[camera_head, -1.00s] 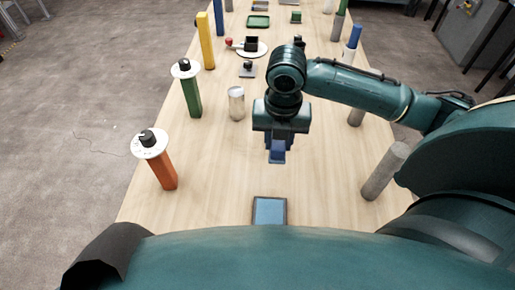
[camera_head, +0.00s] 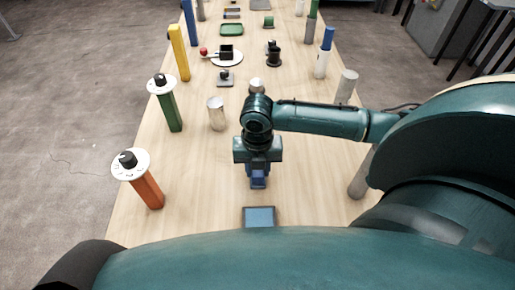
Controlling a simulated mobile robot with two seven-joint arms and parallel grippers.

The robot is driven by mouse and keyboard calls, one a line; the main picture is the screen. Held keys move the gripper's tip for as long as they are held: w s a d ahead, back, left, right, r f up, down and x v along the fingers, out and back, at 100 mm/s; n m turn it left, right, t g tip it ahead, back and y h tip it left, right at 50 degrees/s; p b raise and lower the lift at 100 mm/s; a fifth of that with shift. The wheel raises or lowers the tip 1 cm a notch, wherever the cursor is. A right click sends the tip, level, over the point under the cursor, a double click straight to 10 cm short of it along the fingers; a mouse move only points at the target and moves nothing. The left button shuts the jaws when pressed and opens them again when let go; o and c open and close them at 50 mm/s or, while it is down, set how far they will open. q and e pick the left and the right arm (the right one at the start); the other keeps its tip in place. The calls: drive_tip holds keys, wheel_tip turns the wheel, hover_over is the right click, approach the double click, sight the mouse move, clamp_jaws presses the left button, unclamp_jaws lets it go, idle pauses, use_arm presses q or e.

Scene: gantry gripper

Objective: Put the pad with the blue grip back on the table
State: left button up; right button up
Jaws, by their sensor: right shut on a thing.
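My right gripper (camera_head: 258,172) is shut on the blue grip of the pad (camera_head: 258,180), above the middle of the table near its front end. The blue grip points down from the jaws. The pad itself is hard to make out. A flat blue square with a dark rim (camera_head: 259,217) lies on the table (camera_head: 215,190) just in front of the gripper, at the near edge and partly cut off by my body. Whether the held pad touches the table is unclear. My left gripper is out of view.
An orange post (camera_head: 150,192) and a green post (camera_head: 169,112) with white discs stand along the left edge. A metal cup (camera_head: 217,116) stands left of my right gripper. Grey cylinders (camera_head: 346,86) stand on the right. Bare table lies left of the gripper.

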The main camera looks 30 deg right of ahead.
drive_tip(key=o, duration=0.9)
drive_tip(key=shift+r, duration=0.1)
wheel_tip(320, 180, up, 12)
drive_tip(key=shift+w, duration=0.1)
idle(0.5)
